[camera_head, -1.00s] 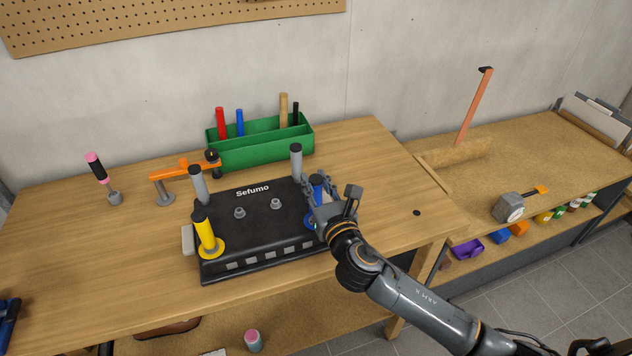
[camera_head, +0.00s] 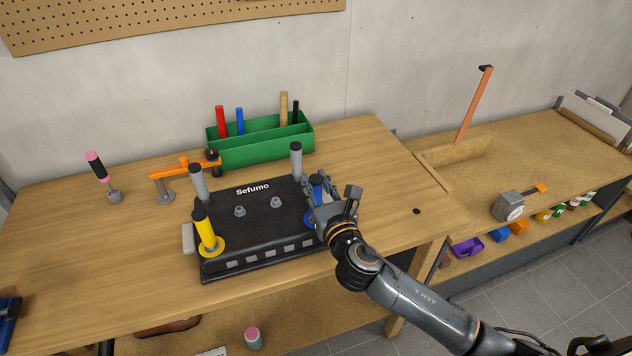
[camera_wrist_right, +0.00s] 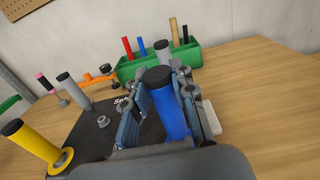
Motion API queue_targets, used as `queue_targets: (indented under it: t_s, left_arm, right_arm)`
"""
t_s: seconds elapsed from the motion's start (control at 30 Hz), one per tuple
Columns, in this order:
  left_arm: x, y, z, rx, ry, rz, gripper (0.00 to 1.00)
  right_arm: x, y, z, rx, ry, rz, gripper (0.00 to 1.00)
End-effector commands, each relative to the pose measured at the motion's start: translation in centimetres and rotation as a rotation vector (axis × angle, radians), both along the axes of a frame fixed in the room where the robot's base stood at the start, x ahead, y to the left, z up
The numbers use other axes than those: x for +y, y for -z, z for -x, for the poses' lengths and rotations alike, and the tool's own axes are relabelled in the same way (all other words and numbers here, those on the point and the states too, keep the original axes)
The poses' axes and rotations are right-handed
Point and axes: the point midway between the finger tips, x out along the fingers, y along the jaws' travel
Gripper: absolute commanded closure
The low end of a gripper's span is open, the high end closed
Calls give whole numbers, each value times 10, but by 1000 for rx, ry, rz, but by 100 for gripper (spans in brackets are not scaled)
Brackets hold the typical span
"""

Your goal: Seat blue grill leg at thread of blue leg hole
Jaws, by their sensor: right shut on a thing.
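The blue grill leg (camera_head: 316,186) stands upright at the front right corner of the black Sefumo grill body (camera_head: 262,215). My right gripper (camera_head: 323,195) is shut on the leg from the right. In the right wrist view the blue leg (camera_wrist_right: 169,112), with its black cap, is between the fingers of the right gripper (camera_wrist_right: 167,95). A bit of the blue leg hole ring (camera_head: 308,222) shows at the leg's foot. The gripper hides most of the foot, so I cannot tell how deep it sits. My left gripper is not in view.
A yellow leg (camera_head: 206,230) and two grey legs (camera_head: 199,183) (camera_head: 296,162) stand at the other corners. A green tool box (camera_head: 262,142) and an orange clamp-like tool (camera_head: 185,170) are behind. The table is clear at right, except a small black disc (camera_head: 416,211).

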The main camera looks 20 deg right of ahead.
Motion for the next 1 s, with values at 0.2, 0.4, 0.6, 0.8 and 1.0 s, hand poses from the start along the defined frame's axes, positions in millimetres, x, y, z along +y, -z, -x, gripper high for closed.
queue_targets:
  t_s: [0.2,0.4,0.6,0.8,1.0]
  left_arm:
    - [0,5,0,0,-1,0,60]
    - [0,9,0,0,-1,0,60]
    - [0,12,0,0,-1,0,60]
    - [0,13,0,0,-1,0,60]
    - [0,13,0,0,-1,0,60]
  right_arm:
    - [0,7,0,0,0,-1,100]
    - [0,12,0,0,0,0,100]
    - [0,17,0,0,0,1,100]
    - [0,18,0,2,0,1,100]
    - [0,19,0,2,0,1,49]
